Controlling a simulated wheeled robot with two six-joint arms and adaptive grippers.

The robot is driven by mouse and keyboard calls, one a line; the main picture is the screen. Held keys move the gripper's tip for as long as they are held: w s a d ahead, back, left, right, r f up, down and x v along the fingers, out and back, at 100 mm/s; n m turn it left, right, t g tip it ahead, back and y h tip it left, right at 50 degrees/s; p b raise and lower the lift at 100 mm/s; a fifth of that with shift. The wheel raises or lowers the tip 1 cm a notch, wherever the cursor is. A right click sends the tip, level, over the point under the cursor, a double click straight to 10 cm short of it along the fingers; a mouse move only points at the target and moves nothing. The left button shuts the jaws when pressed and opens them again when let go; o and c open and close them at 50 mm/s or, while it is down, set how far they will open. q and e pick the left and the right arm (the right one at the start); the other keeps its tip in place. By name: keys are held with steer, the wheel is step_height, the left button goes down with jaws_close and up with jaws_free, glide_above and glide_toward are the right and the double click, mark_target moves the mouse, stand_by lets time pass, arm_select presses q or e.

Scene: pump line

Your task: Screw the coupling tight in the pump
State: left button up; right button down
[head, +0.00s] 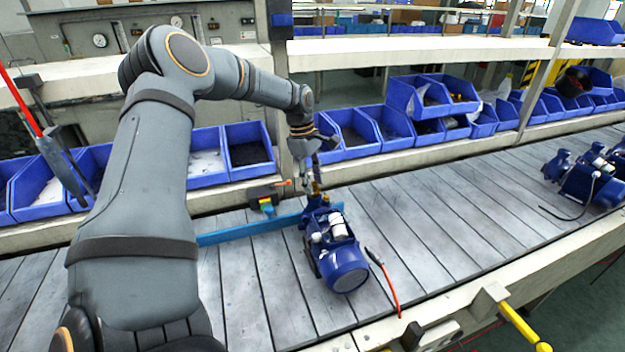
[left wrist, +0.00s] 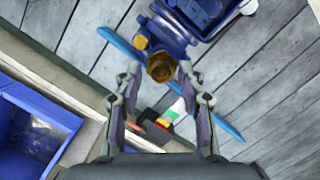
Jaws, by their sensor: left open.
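The blue pump (head: 335,248) stands on the slatted conveyor, with its round motor end toward me. The brass coupling (head: 316,188) sits upright at the pump's far end; its hollow hexagonal top (left wrist: 160,67) shows in the left wrist view, with the pump body (left wrist: 200,15) behind it. How deep its thread sits is hidden. My left gripper (head: 311,166) is above the coupling. In the left wrist view its two fingers (left wrist: 160,82) are spread, one on each side of the coupling's near edge, with no clear contact. My right gripper is not in view.
A blue bar (head: 250,229) crosses the conveyor beside the pump. A small dark device with coloured parts (head: 265,199) lies behind it. Blue bins (head: 355,133) line the back. A red-cabled tool (head: 384,275) is right of the pump. More pumps (head: 590,180) stand far right.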

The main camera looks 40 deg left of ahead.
arm_select(q)
steer(key=shift+d+r+n+p, duration=0.1)
steer(key=shift+r+n+p, duration=0.15)
steer(key=shift+n+p, duration=0.6)
steer(key=shift+s+f+n+t, duration=0.1)
steer(key=shift+n+t, duration=0.2)
steer(key=shift+n, duration=0.35)
steer(key=shift+f+n, duration=0.15)
steer(key=shift+n, duration=0.15)
steer(key=shift+r+n+p, duration=0.2)
steer(key=shift+n+p, duration=0.55)
steer(key=shift+n, duration=0.35)
steer(key=shift+s+n+t+y, duration=0.1)
steer(key=shift+n+t+y, duration=0.2)
steer(key=shift+n, duration=0.1)
steer(key=shift+f, duration=0.2)
steer(key=shift+n, duration=0.3)
